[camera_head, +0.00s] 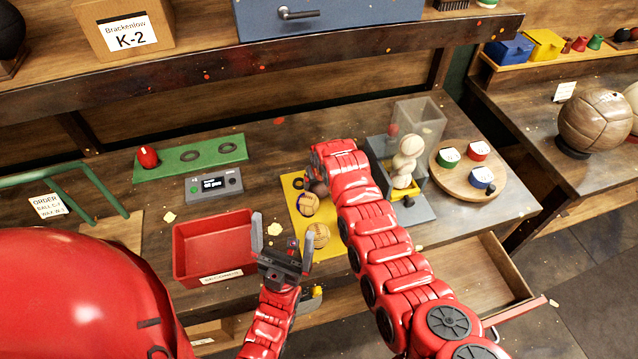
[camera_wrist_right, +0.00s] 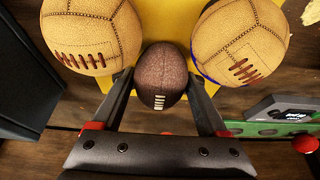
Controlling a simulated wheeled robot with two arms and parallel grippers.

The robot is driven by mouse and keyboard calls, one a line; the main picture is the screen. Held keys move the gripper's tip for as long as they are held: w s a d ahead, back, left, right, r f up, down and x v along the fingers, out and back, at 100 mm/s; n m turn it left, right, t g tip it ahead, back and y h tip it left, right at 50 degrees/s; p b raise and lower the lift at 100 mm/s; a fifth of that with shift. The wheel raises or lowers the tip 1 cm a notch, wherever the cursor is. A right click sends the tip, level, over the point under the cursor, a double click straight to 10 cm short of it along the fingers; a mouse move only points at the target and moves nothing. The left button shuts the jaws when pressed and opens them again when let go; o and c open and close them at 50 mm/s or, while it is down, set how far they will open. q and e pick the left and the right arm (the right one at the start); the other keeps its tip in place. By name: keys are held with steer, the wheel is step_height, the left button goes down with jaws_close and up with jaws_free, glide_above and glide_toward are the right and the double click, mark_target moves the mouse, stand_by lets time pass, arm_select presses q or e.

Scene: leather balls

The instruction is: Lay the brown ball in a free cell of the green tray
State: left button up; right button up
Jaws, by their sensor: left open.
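The brown ball (camera_wrist_right: 160,75) lies between the two fingers of my right gripper (camera_wrist_right: 160,85) in the right wrist view, over the yellow mat (camera_wrist_right: 120,97). The fingers flank it closely; I cannot tell whether they press on it. In the head view the brown ball (camera_head: 318,187) is mostly hidden by my right arm. The green tray (camera_head: 208,153) lies at the back left of the bench. A red ball (camera_head: 148,157) sits at its left end, and two dark-ringed cells to the right of it are empty. My left gripper (camera_head: 283,240) is open and empty near the front edge.
Two tan balls (camera_head: 320,235) (camera_head: 307,204) are on the yellow mat, close beside my right gripper. A grey display box (camera_head: 213,185) stands just in front of the green tray. A red bin (camera_head: 212,250) is at front left. A grey stand (camera_head: 412,200) is right of my right arm.

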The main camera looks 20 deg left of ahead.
steer(key=c, duration=1.1)
steer(key=shift+r, duration=0.15)
